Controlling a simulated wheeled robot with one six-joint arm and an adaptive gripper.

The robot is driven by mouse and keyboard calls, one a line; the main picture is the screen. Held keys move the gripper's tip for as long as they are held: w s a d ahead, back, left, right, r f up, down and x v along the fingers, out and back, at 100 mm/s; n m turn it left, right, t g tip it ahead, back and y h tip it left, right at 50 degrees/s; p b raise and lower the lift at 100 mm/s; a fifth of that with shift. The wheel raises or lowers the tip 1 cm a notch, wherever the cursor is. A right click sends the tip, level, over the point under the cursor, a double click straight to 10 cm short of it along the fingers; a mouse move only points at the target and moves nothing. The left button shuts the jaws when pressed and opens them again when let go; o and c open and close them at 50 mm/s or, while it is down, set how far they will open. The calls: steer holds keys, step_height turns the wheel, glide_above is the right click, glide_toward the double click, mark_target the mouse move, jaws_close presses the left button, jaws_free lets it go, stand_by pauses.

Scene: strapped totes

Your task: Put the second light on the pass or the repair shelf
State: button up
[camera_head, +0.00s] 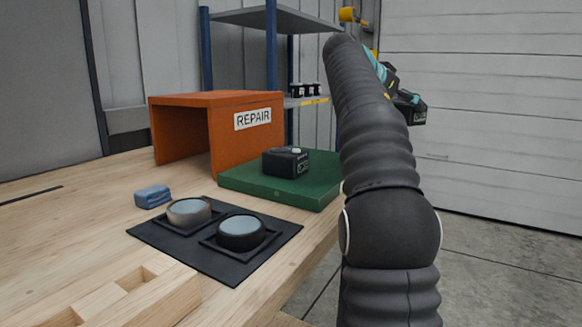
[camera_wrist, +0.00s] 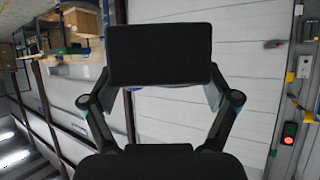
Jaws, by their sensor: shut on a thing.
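My gripper (camera_wrist: 160,92) is shut on a black block-shaped light (camera_wrist: 160,55). The held light (camera_head: 412,108) also shows in the head view, right of my arm and clear of the bench. A similar black light (camera_head: 285,161) sits on the green board (camera_head: 270,191), which I take to be the pass. The orange repair shelf (camera_head: 218,98), labelled REPAIR, stands behind and left of the board, open at the front left. The visible part of its inside looks empty. My arm hides the right side of the bench.
A black mat (camera_head: 228,268) carries two round grey-topped pucks (camera_head: 190,211) (camera_head: 241,232) in square frames. A blue block (camera_head: 152,196) lies left of it. A blue-post rack (camera_head: 271,60) stands behind. In the wrist view a red lamp (camera_wrist: 289,130) glows at the right.

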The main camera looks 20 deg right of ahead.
steer(key=a+r+n+t, duration=0.1)
steer(key=a+r, duration=0.1)
steer(key=a, duration=1.2)
steer(key=w+a+f, duration=0.1)
steer(key=w+f, duration=0.1)
steer(key=w, duration=0.1)
steer(key=w+a+f, duration=0.2)
steer(key=w, duration=0.1)
steer(key=w+a+f, duration=0.2)
steer(key=w, duration=0.1)
steer(key=shift+a+f, duration=0.25)
steer(key=shift+f, duration=0.05)
steer(key=shift+w+a+f, duration=0.2)
steer(key=shift+w+f, duration=0.1)
steer(key=shift+f, duration=0.05)
steer(key=shift+f+b, duration=0.6)
steer(key=shift+f, duration=1.3)
steer(key=shift+f, duration=0.2)
steer(key=o, duration=1.3)
